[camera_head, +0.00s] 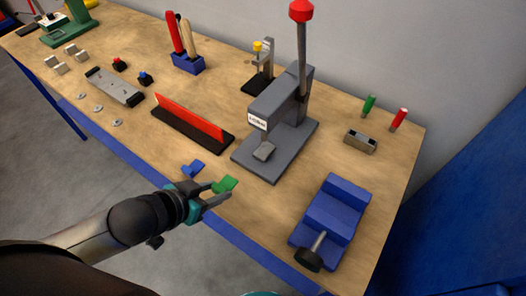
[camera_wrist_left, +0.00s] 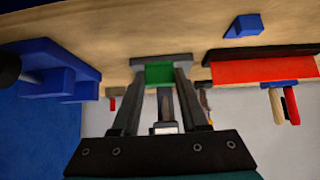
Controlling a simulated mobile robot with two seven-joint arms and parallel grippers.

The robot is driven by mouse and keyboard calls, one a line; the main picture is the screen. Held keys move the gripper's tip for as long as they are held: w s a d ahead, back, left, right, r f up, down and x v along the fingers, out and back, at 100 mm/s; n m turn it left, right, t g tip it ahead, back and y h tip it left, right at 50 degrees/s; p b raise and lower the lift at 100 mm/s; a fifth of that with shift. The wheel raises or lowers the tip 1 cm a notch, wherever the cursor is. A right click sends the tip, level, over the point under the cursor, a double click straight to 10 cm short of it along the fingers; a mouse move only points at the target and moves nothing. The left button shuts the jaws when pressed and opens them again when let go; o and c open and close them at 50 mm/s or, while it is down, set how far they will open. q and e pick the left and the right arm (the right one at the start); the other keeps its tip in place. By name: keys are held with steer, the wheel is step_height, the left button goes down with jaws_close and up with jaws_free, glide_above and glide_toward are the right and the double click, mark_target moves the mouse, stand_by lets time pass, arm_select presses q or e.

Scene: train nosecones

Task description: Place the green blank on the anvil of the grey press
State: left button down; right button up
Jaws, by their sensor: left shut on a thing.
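The green blank (camera_head: 226,184) is between the fingertips of my left gripper (camera_head: 214,193), which is shut on it over the front edge of the bench. In the left wrist view the green blank (camera_wrist_left: 159,74) shows between the fingers of the left gripper (camera_wrist_left: 160,82). The grey press (camera_head: 277,113) stands upright behind and to the right of the gripper, with a red-knobbed lever. Its anvil (camera_head: 264,151) is a small grey block on the base plate, and nothing lies on it. The blank is apart from the press. My right gripper is not in view.
A small blue block (camera_head: 193,169) lies close beside the left gripper. A blue vise (camera_head: 331,219) stands to the right, and a red rail on a black base (camera_head: 191,120) to the left of the press. A grey block with a hole (camera_head: 361,141) is farther right.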

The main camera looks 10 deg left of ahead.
arm_select(q)
steer(key=w+d, duration=0.1)
steer(key=w, duration=0.4)
steer(key=w+d, duration=0.2)
steer(key=w, duration=0.3)
steer(key=w+d, duration=0.2)
steer(key=w, duration=0.3)
steer(key=shift+d, duration=0.25)
steer(key=shift+f+b, duration=0.5)
steer(key=shift+f, duration=1.25)
steer(key=shift+f, duration=0.1)
steer(key=shift+c, duration=2.1)
jaws_free()
steer(key=p+v, duration=0.2)
steer(key=v, duration=1)
